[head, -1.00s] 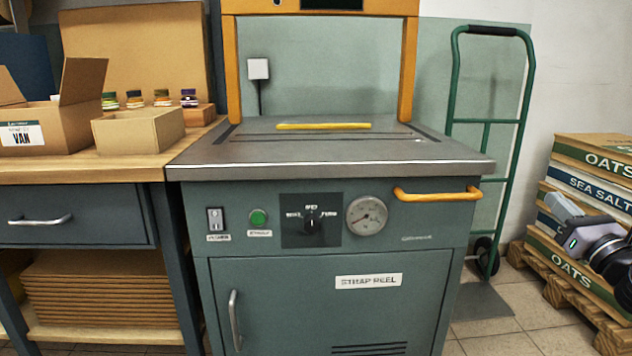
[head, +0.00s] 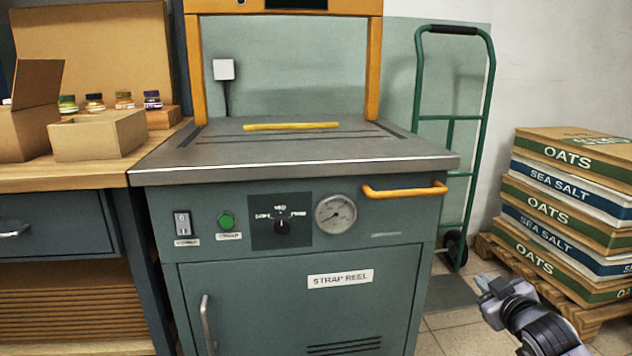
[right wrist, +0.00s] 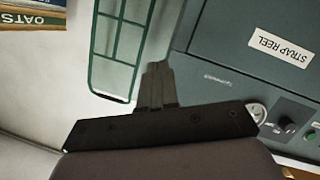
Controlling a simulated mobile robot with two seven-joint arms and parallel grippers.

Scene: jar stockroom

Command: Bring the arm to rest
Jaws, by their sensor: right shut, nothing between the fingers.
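My right gripper (head: 488,288) shows at the lower right of the head view, on my grey and black arm. It is shut and empty, in front of the floor between the strapping machine and the stacked boxes. In the right wrist view its fingers (right wrist: 157,82) are together, with nothing between them. My left gripper is not in view.
The strapping machine (head: 290,225) with its yellow handle (head: 405,191) stands left of my right gripper. A green hand truck (head: 452,118) leans at the wall behind. Boxes (head: 570,185) sit on a pallet (head: 490,247) at right. A workbench (head: 100,172) is at left.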

